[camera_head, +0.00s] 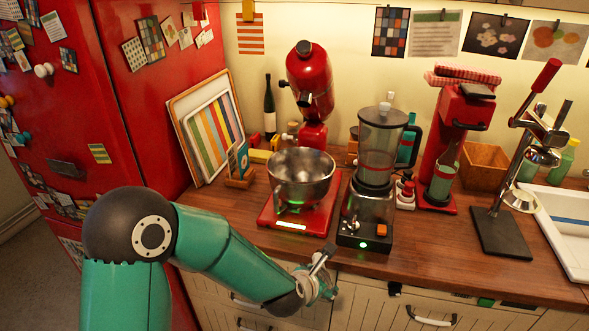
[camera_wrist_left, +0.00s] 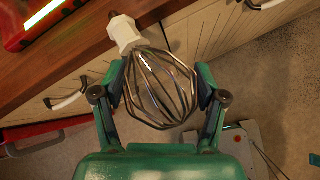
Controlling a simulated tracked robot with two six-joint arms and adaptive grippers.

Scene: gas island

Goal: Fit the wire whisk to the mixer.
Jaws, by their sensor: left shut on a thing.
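The red mixer (camera_head: 309,85) stands at the back of the wooden counter with its head tilted up. A steel bowl (camera_head: 300,178) sits in front of it on a red base with a lit strip (camera_head: 291,226); the base's edge also shows in the left wrist view (camera_wrist_left: 45,20). My left gripper (camera_head: 318,286) is in front of the counter's front edge, below and right of the bowl. In the left wrist view, its fingers (camera_wrist_left: 160,88) are shut around the wire cage of the whisk (camera_wrist_left: 152,85). The whisk's white hub (camera_wrist_left: 124,32) points up and left, away from the palm.
A blender (camera_head: 375,165) stands right of the bowl. Beyond it are a red machine (camera_head: 452,140), a lever press (camera_head: 508,190) and a white sink (camera_head: 562,225). Trays (camera_head: 205,125) lean at the left by the red fridge (camera_head: 135,95). Drawer handles (camera_head: 430,319) stick out below the counter.

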